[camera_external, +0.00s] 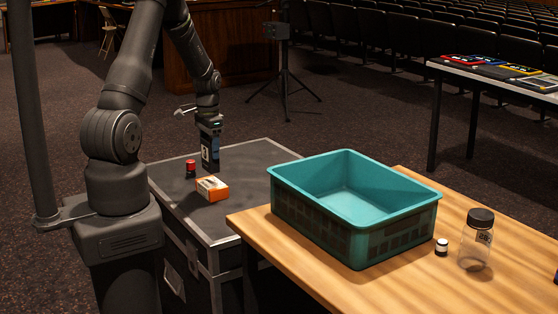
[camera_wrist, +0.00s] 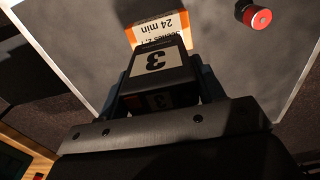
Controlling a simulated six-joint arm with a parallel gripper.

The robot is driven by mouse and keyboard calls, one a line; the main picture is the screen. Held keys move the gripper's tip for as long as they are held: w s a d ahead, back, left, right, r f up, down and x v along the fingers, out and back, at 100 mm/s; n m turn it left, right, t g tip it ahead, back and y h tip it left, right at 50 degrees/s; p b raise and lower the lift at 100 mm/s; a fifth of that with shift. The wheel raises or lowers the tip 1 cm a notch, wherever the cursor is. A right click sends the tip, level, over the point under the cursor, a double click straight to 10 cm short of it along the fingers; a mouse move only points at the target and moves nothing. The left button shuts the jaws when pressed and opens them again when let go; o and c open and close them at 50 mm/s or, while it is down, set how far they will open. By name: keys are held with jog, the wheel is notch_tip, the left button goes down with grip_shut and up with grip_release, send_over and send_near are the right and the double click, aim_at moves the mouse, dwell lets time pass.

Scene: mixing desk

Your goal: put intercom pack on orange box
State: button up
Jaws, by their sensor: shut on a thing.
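The intercom pack (camera_wrist: 156,66) is a dark block with a white label marked "3" in the wrist view. My gripper (camera_wrist: 158,95) is shut on it. In the external view my gripper (camera_external: 209,128) points down and the pack (camera_external: 210,150) hangs upright from it, above the black case top behind the orange box. The orange box (camera_external: 212,189) lies on the case top, with a white label on its upper face. In the wrist view the orange box (camera_wrist: 160,27) shows beyond the pack, partly hidden by it. Any gap between pack and case is unclear.
A small red-topped item (camera_external: 191,168) stands on the black case (camera_external: 235,160), left of the orange box. A teal crate (camera_external: 345,215) stands on the wooden table (camera_external: 480,275) at the right, with a clear bottle (camera_external: 476,245) and a small jar (camera_external: 441,247) beside it.

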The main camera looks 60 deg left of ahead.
aim_at(210, 159)
jog(key=shift+f, duration=2.05)
jog(key=shift+f, duration=0.15)
jog(key=o, duration=1.2)
jog(key=shift+c, duration=0.2)
notch_tip(210, 159, up, 12)
jog(key=shift+r, duration=0.2)
